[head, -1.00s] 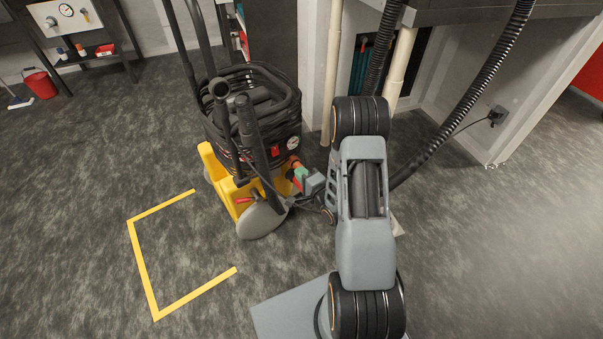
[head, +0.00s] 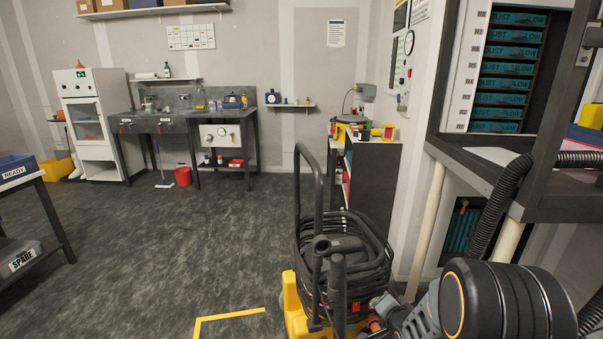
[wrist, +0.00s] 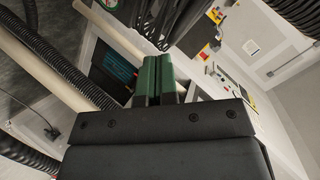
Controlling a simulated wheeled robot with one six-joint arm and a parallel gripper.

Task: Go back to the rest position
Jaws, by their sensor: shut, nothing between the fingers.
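My gripper shows in the wrist view (wrist: 154,72), its two green fingers shut together with nothing between them. In the head view the grey wrist end of my arm is at the bottom right, close to the machine's right side; the fingers are hard to make out there. The black and yellow wheeled machine (head: 345,262), wound with black hose, stands in front of me with its lower part cut off by the frame. In the wrist view black coils (wrist: 165,25) lie beyond the fingertips. I cannot tell whether the fingers touch anything.
A dark cabinet with a rack of teal trays (head: 508,75), a pale pipe (head: 422,225) and ribbed black hoses (head: 500,203) crowd the right side. A yellow floor marking (head: 230,315) lies left of the machine. Open floor (head: 150,250) stretches left toward a bench (head: 165,122) and red bucket (head: 183,176).

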